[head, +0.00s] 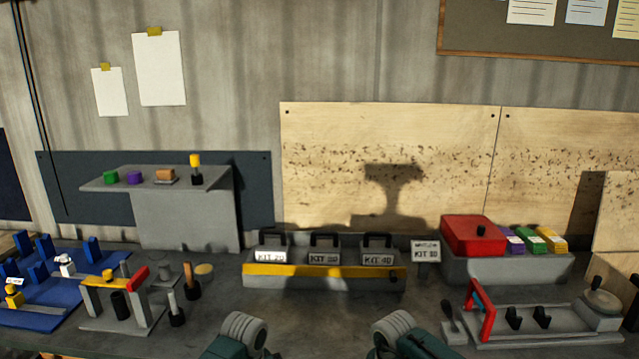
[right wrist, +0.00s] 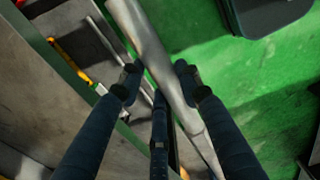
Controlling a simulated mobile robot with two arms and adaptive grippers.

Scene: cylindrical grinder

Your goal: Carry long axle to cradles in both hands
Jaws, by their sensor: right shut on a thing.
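The long axle (right wrist: 150,45), a thick grey bar, runs slantwise from the top of the right wrist view down to the lower right. My right gripper (right wrist: 158,78) is shut on it, with one dark finger on each side. The axle is not in the head view. My left gripper is in neither view. I cannot make out the cradles for certain; two small black blocks (head: 528,318) stand on a grey fixture at the right of the bench in the head view.
The bench holds a yellow-fronted kit rack (head: 325,271), a red box (head: 473,236), a blue fixture (head: 45,306) and a grey stand with a red-ended bar (head: 115,320). Green floor (right wrist: 260,90) shows below the axle, with a dark object (right wrist: 265,12) at top right.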

